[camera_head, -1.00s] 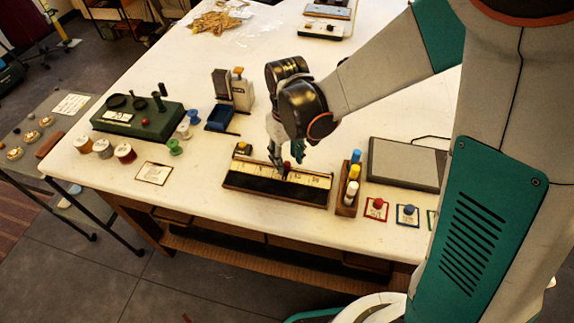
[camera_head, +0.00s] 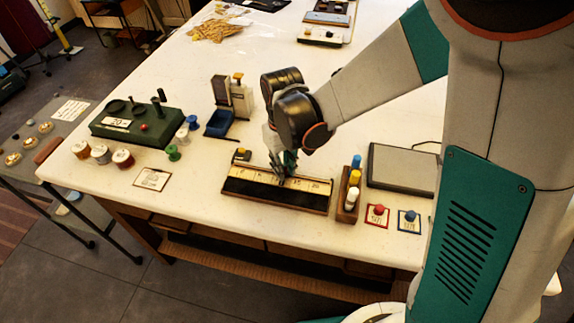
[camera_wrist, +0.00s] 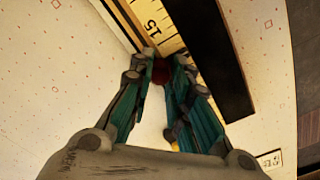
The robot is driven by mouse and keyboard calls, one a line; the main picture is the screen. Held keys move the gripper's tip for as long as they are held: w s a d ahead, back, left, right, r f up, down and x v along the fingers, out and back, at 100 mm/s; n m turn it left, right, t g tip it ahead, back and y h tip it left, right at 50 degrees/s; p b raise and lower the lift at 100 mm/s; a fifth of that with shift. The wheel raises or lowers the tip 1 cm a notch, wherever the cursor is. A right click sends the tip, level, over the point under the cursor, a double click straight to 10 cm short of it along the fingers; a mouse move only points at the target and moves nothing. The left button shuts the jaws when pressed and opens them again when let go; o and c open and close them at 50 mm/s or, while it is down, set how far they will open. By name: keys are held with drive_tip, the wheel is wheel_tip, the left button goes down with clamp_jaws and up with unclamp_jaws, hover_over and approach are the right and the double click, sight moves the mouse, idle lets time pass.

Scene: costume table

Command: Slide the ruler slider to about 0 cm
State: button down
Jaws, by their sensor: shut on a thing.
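The ruler (camera_head: 245,174), a pale scale strip in a dark wooden tray, lies along the table's near edge. Its marks 15 and 20 show right of my gripper in the head view. My gripper (camera_head: 283,177) points down at the strip. In the wrist view, my gripper (camera_wrist: 161,78) is shut on the slider's dark red knob (camera_wrist: 160,69), which sits between the fingertips. The ruler's 15 mark (camera_wrist: 151,27) shows just beyond the knob. In the head view the fingers hide the slider. Lower marks near the slider are hidden or too small to read.
A small yellow-topped block (camera_head: 241,154) stands behind the ruler's left end. A wooden rack (camera_head: 347,206) with coloured cylinders stands close to its right end. A bordered card (camera_head: 152,178) lies to the left. A grey flat panel (camera_head: 403,168) lies to the right.

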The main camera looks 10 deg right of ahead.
drive_tip(key=w+a, duration=0.1)
drive_tip(key=a, duration=0.3)
drive_tip(key=w+a, duration=0.2)
drive_tip(key=a, duration=0.2)
drive_tip(key=w+a, duration=0.1)
drive_tip(key=a, duration=0.3)
drive_tip(key=shift+w+a+b, duration=0.15)
drive_tip(key=shift+w+b, duration=0.1)
drive_tip(key=shift+b, duration=0.05)
drive_tip(key=c, duration=1.5)
unclamp_jaws()
drive_tip(key=shift+a, duration=0.15)
drive_tip(key=shift+o, duration=0.2)
wheel_tip(320, 180, up, 12)
